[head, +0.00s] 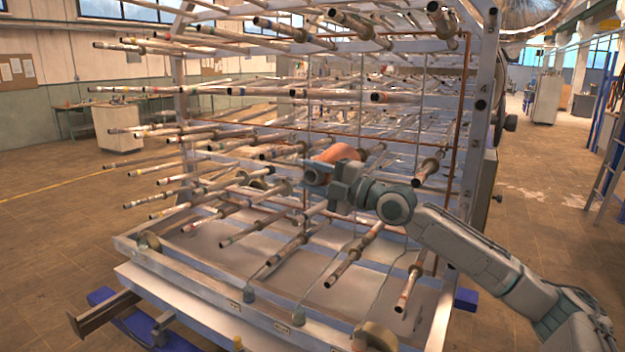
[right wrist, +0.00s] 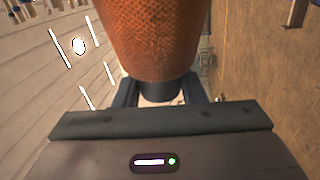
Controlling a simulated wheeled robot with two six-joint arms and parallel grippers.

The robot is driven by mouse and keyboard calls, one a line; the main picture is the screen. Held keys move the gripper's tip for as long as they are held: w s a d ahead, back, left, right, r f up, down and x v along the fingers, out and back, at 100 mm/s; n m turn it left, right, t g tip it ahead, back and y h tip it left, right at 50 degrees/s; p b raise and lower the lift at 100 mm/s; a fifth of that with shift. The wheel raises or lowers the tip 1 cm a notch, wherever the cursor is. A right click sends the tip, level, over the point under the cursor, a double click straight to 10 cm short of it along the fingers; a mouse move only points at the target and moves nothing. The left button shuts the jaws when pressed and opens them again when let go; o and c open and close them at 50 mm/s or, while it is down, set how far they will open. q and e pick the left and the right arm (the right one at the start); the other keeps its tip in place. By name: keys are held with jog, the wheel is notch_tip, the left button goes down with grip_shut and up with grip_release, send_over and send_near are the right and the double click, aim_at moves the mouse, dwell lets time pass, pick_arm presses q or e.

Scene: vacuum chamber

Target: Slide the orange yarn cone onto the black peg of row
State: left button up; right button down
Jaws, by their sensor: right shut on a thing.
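The orange yarn cone (head: 342,153) is at my right gripper (head: 319,175), in front of the middle of the peg rack (head: 470,140). In the right wrist view the cone (right wrist: 150,40) fills the top middle, and its narrow dark end sits between the fingers of the right gripper (right wrist: 158,95). The right gripper is shut on that dark end. In the head view the gripper and wrist cover the cone's lower part. Many pale pegs with coloured bands point out of the rack; I cannot tell which one is the black peg. My left gripper is not in view.
Pegs stick out close around my right gripper on several levels. Grey hanging weights (head: 249,295) and thin cords are at the rack's lower front. The floor at the left (head: 50,240) is clear.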

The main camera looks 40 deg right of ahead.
jog(key=shift+b, duration=1.1)
dwell(1.2)
jog(key=shift+w+d+f+b, duration=0.1)
jog(key=shift+w+d+b, duration=0.2)
jog(key=shift+d+b, duration=0.4)
jog(key=shift+w+d+f+b, duration=0.1)
jog(key=shift+w+d+b, duration=0.25)
jog(key=shift+d+b, duration=0.4)
jog(key=shift+w+d+b, duration=0.3)
jog(key=shift+d+b, duration=0.25)
jog(key=shift+d, duration=0.4)
jog(key=c, duration=0.8)
grip_release()
jog(key=shift+w+d, duration=0.1)
jog(key=shift+c, duration=0.2)
